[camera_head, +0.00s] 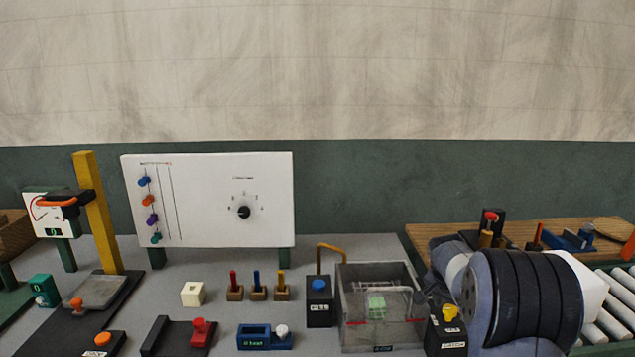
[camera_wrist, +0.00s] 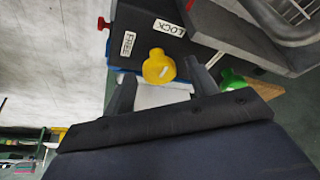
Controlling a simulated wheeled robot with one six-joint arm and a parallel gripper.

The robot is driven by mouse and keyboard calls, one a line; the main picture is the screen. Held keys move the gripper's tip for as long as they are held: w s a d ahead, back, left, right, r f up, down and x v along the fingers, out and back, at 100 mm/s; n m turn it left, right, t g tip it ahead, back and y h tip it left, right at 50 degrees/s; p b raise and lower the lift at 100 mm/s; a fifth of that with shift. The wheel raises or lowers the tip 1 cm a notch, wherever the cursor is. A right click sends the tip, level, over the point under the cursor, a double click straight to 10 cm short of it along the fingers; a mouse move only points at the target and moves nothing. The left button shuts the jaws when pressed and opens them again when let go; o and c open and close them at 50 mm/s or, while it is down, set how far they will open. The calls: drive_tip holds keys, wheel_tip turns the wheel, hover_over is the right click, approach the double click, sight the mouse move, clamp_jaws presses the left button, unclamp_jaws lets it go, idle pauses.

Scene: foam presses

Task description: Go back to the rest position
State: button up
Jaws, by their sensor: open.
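My gripper (camera_wrist: 161,74) is open in the wrist view, with its two dark fingers apart. A yellow knob (camera_wrist: 158,66) on a black box (camera_wrist: 140,32) shows between and just beyond the fingertips; I cannot tell whether they touch it. The box bears labels, one reading LOCK. In the head view, the same yellow knob (camera_head: 450,312) and black box (camera_head: 446,337) are at the lower right, beside my arm. My arm fills the right foreground there, and my fingers cannot be made out.
A clear-walled tank (camera_head: 352,325) with a green block (camera_head: 377,306) stands left of the box. A black box with a blue button (camera_head: 319,287), a white panel (camera_head: 207,200) and a yellow post (camera_head: 98,215) are further left. A roller conveyor (camera_head: 612,310) lies at right.

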drive_tip(key=shift+s+d+n+t+y+p, duration=0.1)
drive_tip(key=shift+n+t+y+p, duration=0.3)
drive_tip(key=shift+n+p, duration=0.7)
drive_tip(key=shift+d+n+t+y+p, duration=0.1)
drive_tip(key=shift+n+t+y+p, duration=0.3)
drive_tip(key=shift+n, duration=1.3)
drive_tip(key=shift+r, duration=0.15)
drive_tip(key=shift+s+a+r, duration=0.1)
drive_tip(key=shift+s+r, duration=0.05)
drive_tip(key=shift+r, duration=0.05)
drive_tip(key=shift+r, duration=0.1)
